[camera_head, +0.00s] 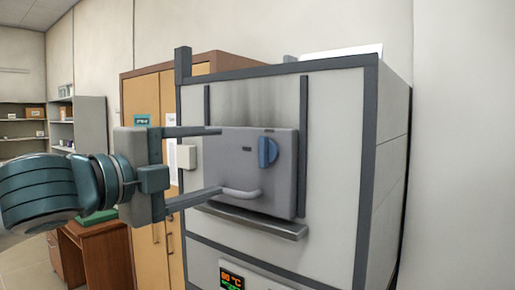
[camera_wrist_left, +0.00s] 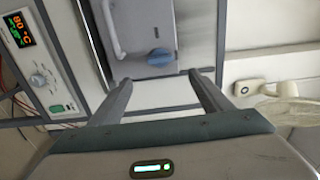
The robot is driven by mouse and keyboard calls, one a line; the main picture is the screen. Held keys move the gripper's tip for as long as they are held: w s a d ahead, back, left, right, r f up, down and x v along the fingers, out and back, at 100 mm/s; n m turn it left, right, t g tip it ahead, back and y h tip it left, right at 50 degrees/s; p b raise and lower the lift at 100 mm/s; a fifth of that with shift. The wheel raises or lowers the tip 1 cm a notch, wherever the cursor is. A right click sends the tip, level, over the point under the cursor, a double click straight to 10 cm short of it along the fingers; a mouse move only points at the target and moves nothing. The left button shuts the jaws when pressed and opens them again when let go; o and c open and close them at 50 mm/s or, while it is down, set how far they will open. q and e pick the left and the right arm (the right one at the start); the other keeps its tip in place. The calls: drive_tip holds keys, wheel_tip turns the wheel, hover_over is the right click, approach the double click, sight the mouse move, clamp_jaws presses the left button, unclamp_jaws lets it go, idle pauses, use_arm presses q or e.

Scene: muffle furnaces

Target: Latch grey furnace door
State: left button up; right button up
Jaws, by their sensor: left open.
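I cannot tell whether the fingers touch the door. My right gripper is not in view.
The white furnace (camera_head: 330,150) has a ledge (camera_head: 255,222) under the door and a lit display (camera_head: 232,280) below. A wooden cabinet (camera_head: 148,95) stands behind at left, with a brown desk (camera_head: 100,250) nearer. White wall is at right.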

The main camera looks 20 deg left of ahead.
sight(261, 153)
use_arm(q)
drive_tip(key=p+x, duration=0.7)
drive_tip(key=x, duration=0.6)
drive_tip(key=shift+w+d, duration=0.1)
drive_tip(key=shift+w, duration=0.2)
drive_tip(key=shift+w+d+p, duration=0.15)
drive_tip(key=shift+w+p, duration=0.15)
drive_tip(key=shift+w, duration=0.15)
drive_tip(key=shift+f, duration=0.1)
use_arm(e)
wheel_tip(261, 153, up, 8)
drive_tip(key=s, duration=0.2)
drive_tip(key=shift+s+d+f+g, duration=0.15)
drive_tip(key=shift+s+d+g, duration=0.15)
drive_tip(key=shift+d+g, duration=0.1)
use_arm(q)
drive_tip(key=c, duration=1)
